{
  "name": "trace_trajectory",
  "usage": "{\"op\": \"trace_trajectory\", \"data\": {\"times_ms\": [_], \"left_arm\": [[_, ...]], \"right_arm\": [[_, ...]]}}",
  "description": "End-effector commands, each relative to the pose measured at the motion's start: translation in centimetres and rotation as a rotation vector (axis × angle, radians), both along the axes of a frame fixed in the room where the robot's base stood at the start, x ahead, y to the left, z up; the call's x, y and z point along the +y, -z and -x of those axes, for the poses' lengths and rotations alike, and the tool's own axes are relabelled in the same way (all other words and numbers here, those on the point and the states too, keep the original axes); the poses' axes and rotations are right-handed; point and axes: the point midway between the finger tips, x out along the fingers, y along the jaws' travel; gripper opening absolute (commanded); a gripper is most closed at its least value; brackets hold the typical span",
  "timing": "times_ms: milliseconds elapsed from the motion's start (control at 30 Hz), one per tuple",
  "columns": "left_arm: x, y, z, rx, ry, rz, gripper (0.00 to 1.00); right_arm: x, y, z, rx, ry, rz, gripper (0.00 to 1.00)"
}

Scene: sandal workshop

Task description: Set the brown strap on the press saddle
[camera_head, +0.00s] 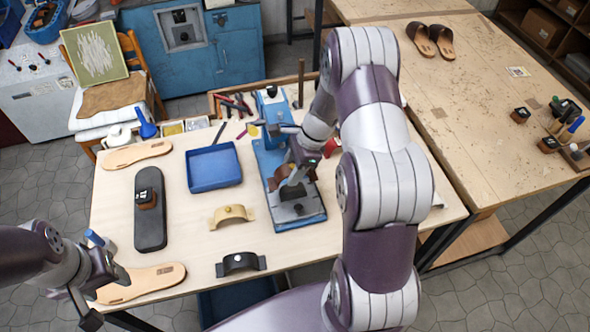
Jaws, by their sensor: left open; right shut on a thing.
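The blue press (270,105) stands right of centre on the light wooden table, with a grey metal part over its front base (312,218). My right gripper (293,172) reaches over the press from the upper right. It is shut on the brown strap (281,175), which shows only in part at the press. The gripper and arm hide much of the saddle area, and I cannot tell whether the strap touches the saddle. My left gripper (103,287) is open and empty at the lower left, by the near tan sole.
A tan strap (231,214) and a black strap (241,263) lie left of the press. A blue tray (214,167), a dark board (150,228) with a small block, and tan soles (137,154) (145,283) lie further left. Tools lie behind the tray.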

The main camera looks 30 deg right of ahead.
Motion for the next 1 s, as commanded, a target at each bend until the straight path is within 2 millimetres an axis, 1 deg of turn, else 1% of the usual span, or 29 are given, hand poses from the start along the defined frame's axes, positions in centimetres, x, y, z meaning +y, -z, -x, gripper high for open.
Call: {"op": "trace_trajectory", "data": {"times_ms": [33, 267, 500, 633, 1000], "left_arm": [[0.0, 0.8, 0.0, 0.0, 0.0, 0.0, 0.58], [0.0, 3.7, 0.0, 0.0, 0.0, 0.0, 0.58], [0.0, 5.5, 0.0, 0.0, 0.0, 0.0, 0.58], [0.0, 5.9, 0.0, 0.0, 0.0, 0.0, 0.58], [0.0, 5.8, 0.0, 0.0, 0.0, 0.0, 0.58]], "right_arm": [[0.0, 0.9, 0.0, 0.001, -0.001, 0.0, 0.17], [0.0, 3.9, 0.1, 0.001, -0.005, 0.0, 0.17], [0.0, 6.7, 0.0, 0.001, -0.007, 0.0, 0.17], [0.0, 7.3, 0.0, 0.0, -0.007, 0.0, 0.17], [0.0, 7.2, 0.0, 0.0, -0.008, 0.0, 0.17]]}}
